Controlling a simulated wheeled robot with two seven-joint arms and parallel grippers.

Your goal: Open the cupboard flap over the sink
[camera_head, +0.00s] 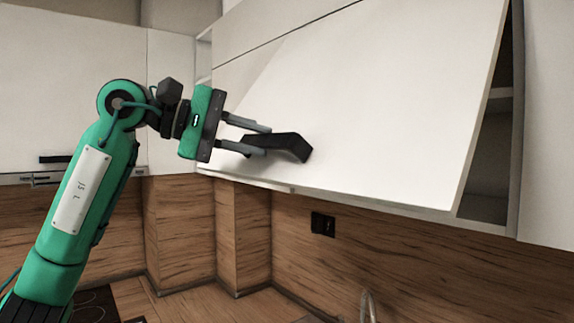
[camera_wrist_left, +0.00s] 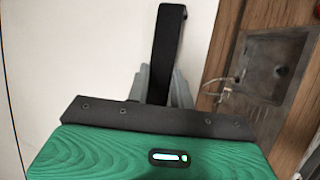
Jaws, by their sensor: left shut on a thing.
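The white cupboard flap (camera_head: 390,95) is partly open, tilted out at its lower edge, with a dark gap along its right side. A black bar handle (camera_head: 290,146) sits near its lower edge. My left gripper (camera_head: 268,141) is shut on the handle, one finger above and one below it. In the left wrist view the handle (camera_wrist_left: 168,50) runs up from between the fingers (camera_wrist_left: 160,85), with the white flap (camera_wrist_left: 100,45) behind. The sink (camera_wrist_left: 272,65) shows at the right of that view. My right gripper is in neither view.
A closed white cupboard (camera_head: 70,90) with a dark handle is at the left. Another white panel (camera_head: 550,120) adjoins the flap on the right. A black socket (camera_head: 323,224) is on the wood splashback (camera_head: 400,260). A tap (camera_head: 368,305) rises at the bottom.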

